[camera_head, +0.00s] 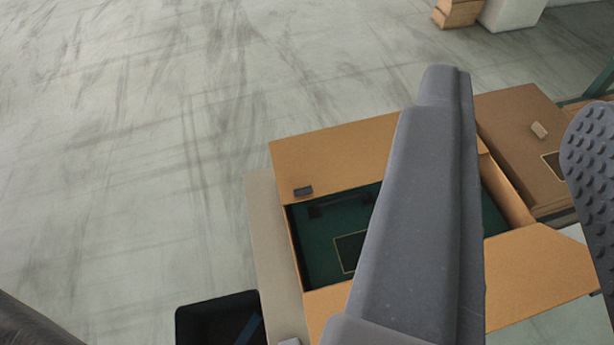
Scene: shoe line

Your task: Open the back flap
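An orange-brown cardboard box (508,195) with a dark green inside stands at the centre right, partly hidden behind my gripper's long grey finger. Its top is at least partly uncovered. Another flap (540,275) spreads out at the near right. My gripper (517,96) is open and empty, its fingers wide apart. The left finger crosses in front of the box, and the right finger's ribbed pad shows at the right edge. I cannot tell whether either finger touches the box.
A darker brown box (520,140) with a small tan piece on top sits just beyond at the right. A beige strip (270,255) runs along the box's left side. A black bin-like object (220,318) is at the bottom. The grey floor at left is clear.

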